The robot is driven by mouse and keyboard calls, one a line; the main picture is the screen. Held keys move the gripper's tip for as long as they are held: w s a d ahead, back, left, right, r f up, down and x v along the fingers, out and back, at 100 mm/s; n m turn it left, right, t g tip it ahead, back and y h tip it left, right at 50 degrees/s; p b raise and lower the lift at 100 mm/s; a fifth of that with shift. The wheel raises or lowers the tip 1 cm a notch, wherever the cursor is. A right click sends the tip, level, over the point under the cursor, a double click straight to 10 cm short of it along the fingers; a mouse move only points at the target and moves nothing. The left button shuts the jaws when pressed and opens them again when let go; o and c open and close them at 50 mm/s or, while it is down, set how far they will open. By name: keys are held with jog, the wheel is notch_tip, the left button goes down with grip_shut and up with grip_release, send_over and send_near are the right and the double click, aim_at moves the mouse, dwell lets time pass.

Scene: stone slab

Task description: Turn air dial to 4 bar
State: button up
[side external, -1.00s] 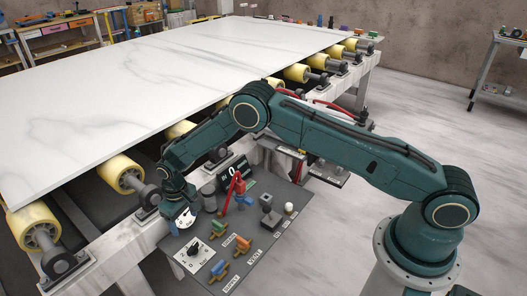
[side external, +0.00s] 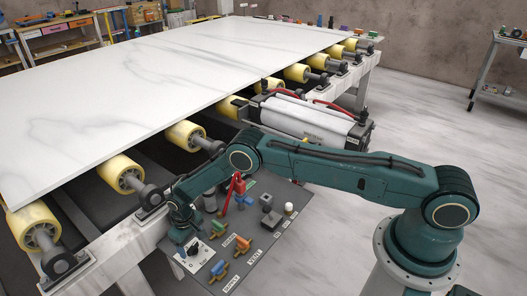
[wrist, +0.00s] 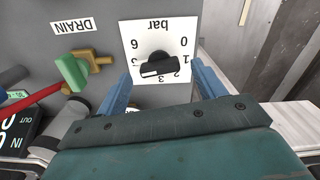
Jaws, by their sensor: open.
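The air dial is a black knob (wrist: 157,66) on a white plate (wrist: 185,27) marked "bar", with 0, 1, 2, 3 and 6 readable. The plate appears upside down in the wrist view, and its lower left numbers are hard to make out. I cannot read the knob's setting for sure. My gripper (wrist: 161,72) is open, with its blue fingers apart on either side of the knob, not visibly touching it. In the side view, my gripper (side external: 188,246) is low over the plate (side external: 204,253) and hides part of the dial.
Near the dial on the grey panel are a green-handled valve (wrist: 73,72) by the DRAIN label, an orange valve (side external: 243,244), a blue valve (side external: 219,268) and a red lever (side external: 238,188). A large white slab (side external: 180,80) lies on yellow rollers behind.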

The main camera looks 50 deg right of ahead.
jog(key=shift+f, duration=0.75)
jog(key=shift+c, duration=0.2)
jog(key=c, duration=1)
jog(key=shift+o, duration=0.2)
jog(key=shift+n, duration=0.4)
jog(key=n, duration=0.3)
jog(key=shift+n, duration=2)
